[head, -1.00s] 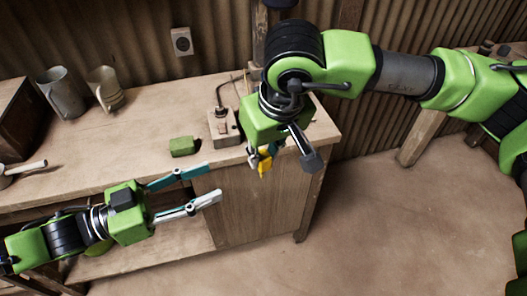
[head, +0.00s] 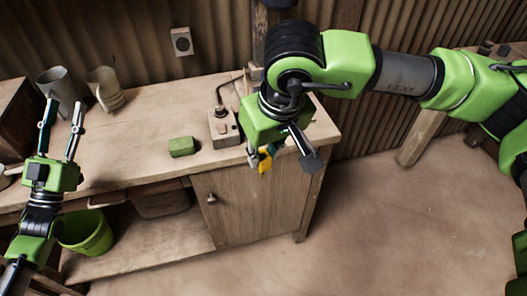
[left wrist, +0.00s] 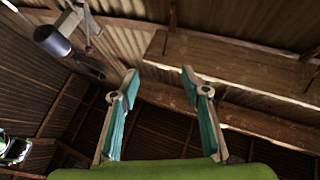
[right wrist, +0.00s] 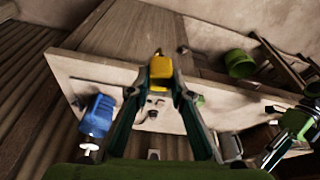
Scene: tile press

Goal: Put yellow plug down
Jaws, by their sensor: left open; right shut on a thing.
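The yellow plug (head: 265,161) is held between the fingers of my right gripper (head: 262,154), which is shut on it. In the head view it appears near the bench's front edge, above the cabinet door; its height is hard to judge. In the right wrist view the yellow plug (right wrist: 160,73) sits between the fingertips, with the bench behind it. My left gripper (head: 62,114) is open and empty at the left, fingers pointing up. The left wrist view shows its spread fingers (left wrist: 162,88) with only roof and wall behind.
A green bucket (head: 87,233) stands below. The bench top between mugs and block is clear.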

